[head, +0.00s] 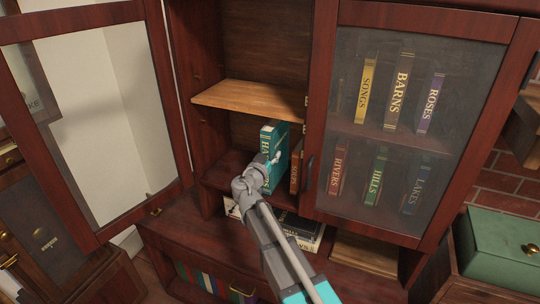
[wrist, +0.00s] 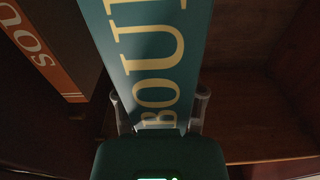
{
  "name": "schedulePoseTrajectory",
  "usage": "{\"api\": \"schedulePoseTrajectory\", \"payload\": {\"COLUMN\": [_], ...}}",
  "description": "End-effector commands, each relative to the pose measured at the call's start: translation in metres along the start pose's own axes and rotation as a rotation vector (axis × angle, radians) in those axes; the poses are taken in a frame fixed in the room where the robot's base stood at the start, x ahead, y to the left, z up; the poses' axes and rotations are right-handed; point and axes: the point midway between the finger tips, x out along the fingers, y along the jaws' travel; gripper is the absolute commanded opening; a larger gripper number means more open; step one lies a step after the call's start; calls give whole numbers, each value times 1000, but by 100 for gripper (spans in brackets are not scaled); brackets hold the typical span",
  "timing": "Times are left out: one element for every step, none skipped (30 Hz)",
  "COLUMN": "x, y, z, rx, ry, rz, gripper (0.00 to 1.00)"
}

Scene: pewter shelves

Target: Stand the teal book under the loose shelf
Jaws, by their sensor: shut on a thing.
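The teal book (head: 281,138) is upright in the open middle bay of the cabinet in the head view, below the front right part of the loose shelf (head: 250,97), a light wood board. My gripper (head: 273,160) is shut on the teal book, low on its spine. In the wrist view the teal book (wrist: 155,40) rises between the two fingers of my gripper (wrist: 160,108), with large cream letters on its spine. The book's bottom edge is hidden, so I cannot tell if it touches the lower shelf. I cannot tell if its top touches the loose shelf.
An orange-brown book (head: 296,166) stands just right of the teal book; it also shows in the wrist view (wrist: 48,50). A glass door (head: 415,125) covers several books on the right. An open glass door (head: 95,120) stands left. The lower shelf (head: 222,178) is bare left of the teal book.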

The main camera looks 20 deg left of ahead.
Motion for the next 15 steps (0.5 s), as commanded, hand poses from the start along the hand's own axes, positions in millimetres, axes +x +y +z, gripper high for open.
{"api": "schedulePoseTrajectory", "payload": {"x": [0,0,0,0,0,0,0,0,0,0,0,0,0,0,0], "y": [0,0,0,0,0,0,0,0,0,0,0,0,0,0,0], "z": [0,1,1,1,1,0,0,0,0,0,0,0,0,0,0], "rx": [-1,-1,-1,-1,-1,-1,-1,-1,-1,-1,-1,-1,-1,-1,-1], "ry": [1,1,1,1,1,1,1,1,1,1,1,1,1,1,1], "rz": [0,0,0,0,0,0,0,0,0,0,0,0,0,0,0], "gripper": [0,0,0,0,0,0,0,0,0,0,0,56,62,68,75]}}
